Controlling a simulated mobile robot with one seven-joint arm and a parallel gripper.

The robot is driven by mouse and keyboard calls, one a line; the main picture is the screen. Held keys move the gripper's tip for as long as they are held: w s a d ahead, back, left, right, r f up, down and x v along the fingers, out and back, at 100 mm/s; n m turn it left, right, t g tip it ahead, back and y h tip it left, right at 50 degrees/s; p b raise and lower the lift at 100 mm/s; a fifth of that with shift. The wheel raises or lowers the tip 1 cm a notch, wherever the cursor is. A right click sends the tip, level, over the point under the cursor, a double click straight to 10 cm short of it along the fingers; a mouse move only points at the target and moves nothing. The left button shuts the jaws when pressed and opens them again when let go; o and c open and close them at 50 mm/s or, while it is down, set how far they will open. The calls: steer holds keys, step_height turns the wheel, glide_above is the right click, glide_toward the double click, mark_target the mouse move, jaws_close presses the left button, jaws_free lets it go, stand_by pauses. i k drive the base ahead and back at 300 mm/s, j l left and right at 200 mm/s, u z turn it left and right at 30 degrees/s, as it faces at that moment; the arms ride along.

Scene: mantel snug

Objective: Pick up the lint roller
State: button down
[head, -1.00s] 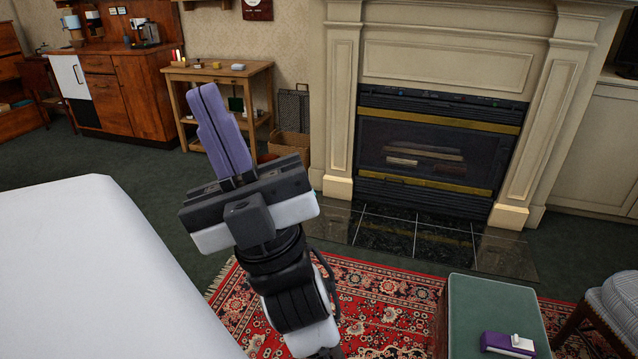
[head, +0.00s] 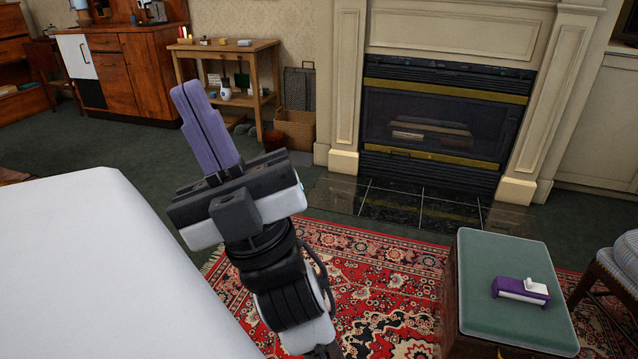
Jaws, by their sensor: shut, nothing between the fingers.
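A small purple and white object, which looks like the lint roller (head: 518,291), lies on the green top of a footstool (head: 490,255) at the lower right. A small white piece sticks up at its upper right end. My gripper (head: 188,90) has long purple fingers that point up and away. They are shut together with nothing between them. The gripper is left of the middle of the view, well apart from the footstool and the lint roller. No part of the lint roller is covered by my arm.
A large white surface (head: 90,260) fills the lower left. A patterned red rug (head: 375,285) lies between it and the footstool. A striped chair (head: 615,265) stands at the right edge. The fireplace (head: 440,125), wooden side table (head: 225,50) and basket (head: 297,128) are behind.

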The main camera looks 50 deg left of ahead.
mark_target(508, 287)
steer(key=i+l+u, duration=0.2)
steer(key=i, duration=0.2)
steer(key=i+l+u, duration=0.1)
steer(key=i, duration=0.25)
steer(key=i+l+u, duration=0.1)
steer(key=i, duration=0.2)
